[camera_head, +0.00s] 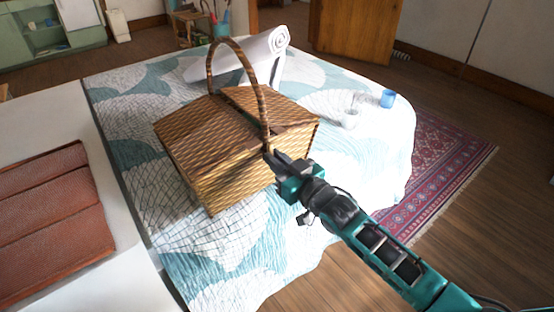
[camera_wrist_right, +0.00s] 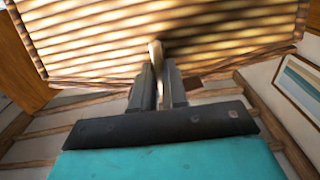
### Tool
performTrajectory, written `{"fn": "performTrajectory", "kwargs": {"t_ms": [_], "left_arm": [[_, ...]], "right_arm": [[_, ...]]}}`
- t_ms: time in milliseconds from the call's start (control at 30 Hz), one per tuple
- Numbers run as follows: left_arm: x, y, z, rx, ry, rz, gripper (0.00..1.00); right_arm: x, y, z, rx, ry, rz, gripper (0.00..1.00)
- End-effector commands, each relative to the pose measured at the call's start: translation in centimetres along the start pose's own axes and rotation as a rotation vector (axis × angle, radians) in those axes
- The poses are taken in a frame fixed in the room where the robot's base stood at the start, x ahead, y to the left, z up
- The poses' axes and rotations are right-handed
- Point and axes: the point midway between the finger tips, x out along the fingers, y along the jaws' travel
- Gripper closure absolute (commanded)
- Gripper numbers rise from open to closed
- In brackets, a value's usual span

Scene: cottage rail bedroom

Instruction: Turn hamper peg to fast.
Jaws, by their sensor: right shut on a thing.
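A wicker hamper (camera_head: 225,165) with a tall arched handle (camera_head: 262,95) stands on the bed; its woven lid panels look down over the body. My right gripper (camera_head: 272,158) reaches to the hamper's near right side, by the foot of the handle. In the right wrist view the gripper (camera_wrist_right: 160,85) is shut on a small pale wooden peg (camera_wrist_right: 156,55) against the wicker weave (camera_wrist_right: 90,45). The fingers hide most of the peg, so I cannot tell which way it is turned. My left gripper is out of view.
The bed's patterned cover (camera_head: 215,240) leaves free room around the hamper. A rolled white mat (camera_head: 265,50) lies behind it. A red-brown folded item (camera_head: 50,220) lies at left.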

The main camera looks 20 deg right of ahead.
Motion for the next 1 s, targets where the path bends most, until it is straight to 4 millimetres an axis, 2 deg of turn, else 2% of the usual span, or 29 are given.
{"fn": "performTrajectory", "kwargs": {"t_ms": [33,300,633,767,1000], "left_arm": [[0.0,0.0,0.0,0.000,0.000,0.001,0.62],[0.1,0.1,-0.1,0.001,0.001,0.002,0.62],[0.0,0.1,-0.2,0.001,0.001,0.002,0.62],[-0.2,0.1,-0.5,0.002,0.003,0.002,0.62],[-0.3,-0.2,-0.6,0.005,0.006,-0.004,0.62]], "right_arm": [[0.0,0.0,-0.1,-0.004,0.002,0.000,0.86],[0.0,0.0,-0.1,-0.002,0.001,0.000,0.62],[-0.6,0.0,0.0,0.000,-0.002,0.001,0.62],[-2.3,0.0,0.0,0.000,-0.003,0.000,0.62],[-7.0,0.0,0.0,0.000,-0.004,0.000,0.62]]}}
